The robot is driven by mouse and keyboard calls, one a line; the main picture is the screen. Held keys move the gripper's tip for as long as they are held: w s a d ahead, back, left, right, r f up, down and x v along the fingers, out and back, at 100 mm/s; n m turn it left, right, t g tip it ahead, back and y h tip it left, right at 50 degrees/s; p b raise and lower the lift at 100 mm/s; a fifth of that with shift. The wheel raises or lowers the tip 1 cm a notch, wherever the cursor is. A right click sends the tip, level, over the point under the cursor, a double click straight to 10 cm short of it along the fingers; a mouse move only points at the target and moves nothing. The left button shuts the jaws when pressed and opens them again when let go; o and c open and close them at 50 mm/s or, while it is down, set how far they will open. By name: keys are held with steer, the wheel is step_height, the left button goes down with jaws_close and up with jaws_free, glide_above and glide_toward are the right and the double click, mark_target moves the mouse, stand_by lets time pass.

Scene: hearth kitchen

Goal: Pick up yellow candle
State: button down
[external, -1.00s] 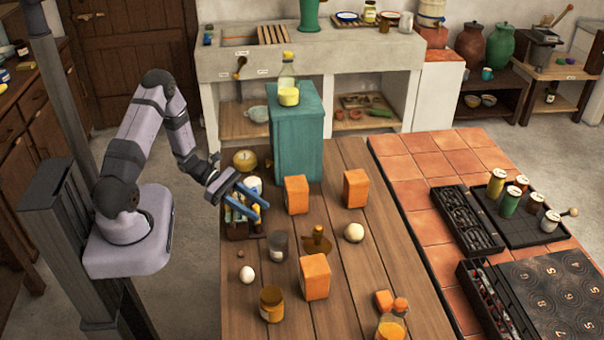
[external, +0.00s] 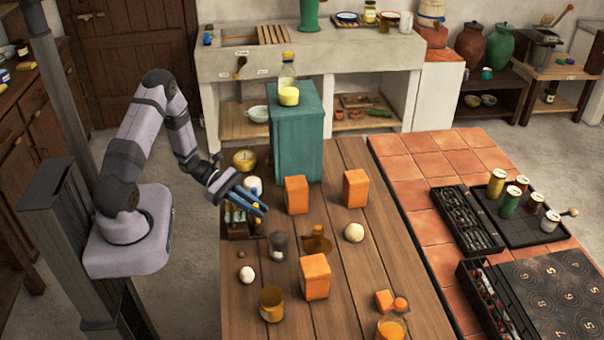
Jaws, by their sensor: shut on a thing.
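My gripper (external: 254,204) is over the left edge of the wooden table, above a small dark wooden box (external: 237,233). Several pale and coloured upright pieces stand in the box, partly covered by my gripper. I cannot tell from this view how far the candle is above the box.
Close by are a white container (external: 253,184), a round yellowish pot (external: 245,160), a grey cup (external: 278,246) and an orange block (external: 296,195). A tall teal box (external: 296,135) with a bottle on top stands behind. A white ball (external: 247,275) lies in front.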

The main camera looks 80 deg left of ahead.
steer(key=shift+r+b, duration=0.65)
steer(key=shift+r, duration=4.2)
